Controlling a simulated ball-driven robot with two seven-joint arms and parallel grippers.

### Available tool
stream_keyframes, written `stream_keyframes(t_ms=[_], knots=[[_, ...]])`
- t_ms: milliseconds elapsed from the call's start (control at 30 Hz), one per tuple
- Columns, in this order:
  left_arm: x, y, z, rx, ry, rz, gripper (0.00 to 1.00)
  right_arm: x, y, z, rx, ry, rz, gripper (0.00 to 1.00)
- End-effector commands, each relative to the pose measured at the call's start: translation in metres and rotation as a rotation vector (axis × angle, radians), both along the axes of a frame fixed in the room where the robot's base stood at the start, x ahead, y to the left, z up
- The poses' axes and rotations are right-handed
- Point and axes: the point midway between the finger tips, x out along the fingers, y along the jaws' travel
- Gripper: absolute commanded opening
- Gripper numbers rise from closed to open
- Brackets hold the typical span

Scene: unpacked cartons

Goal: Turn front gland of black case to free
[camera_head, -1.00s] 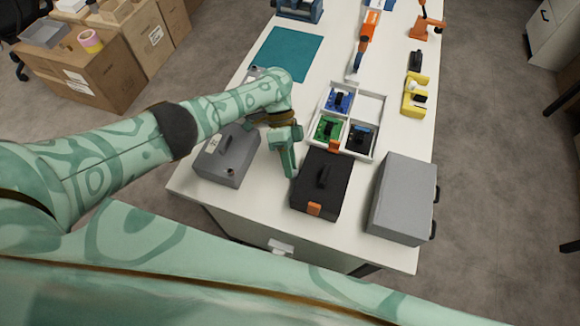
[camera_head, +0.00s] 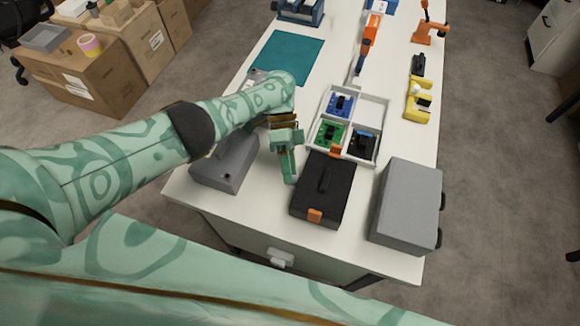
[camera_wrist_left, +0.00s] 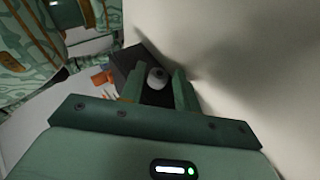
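The black case (camera_head: 337,193) lies on the white table, with a dark handle on top and orange latches on two sides. My left gripper (camera_head: 289,179) points down beside the case's left side. In the left wrist view, the gripper (camera_wrist_left: 156,88) is open, with its two fingers on either side of a pale round gland (camera_wrist_left: 156,77) on the case's dark wall (camera_wrist_left: 124,60). Narrow gaps seem to show between the gland and the fingers; contact is hard to judge. The gland is hidden in the head view. My right gripper is out of view.
A dark grey case (camera_head: 228,163) stands left of my gripper, partly behind my arm. A larger grey case (camera_head: 408,205) stands right of the black case. A white divided tray (camera_head: 373,107) with circuit boards lies behind it. A teal mat (camera_head: 287,57) lies further back.

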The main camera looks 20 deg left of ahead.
Motion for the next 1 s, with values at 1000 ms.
stream_keyframes(t_ms=[1000], knots=[[0.082, 0.043, 0.076, -0.001, 0.0, 0.0, 0.32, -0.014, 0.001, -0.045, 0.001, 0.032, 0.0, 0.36]])
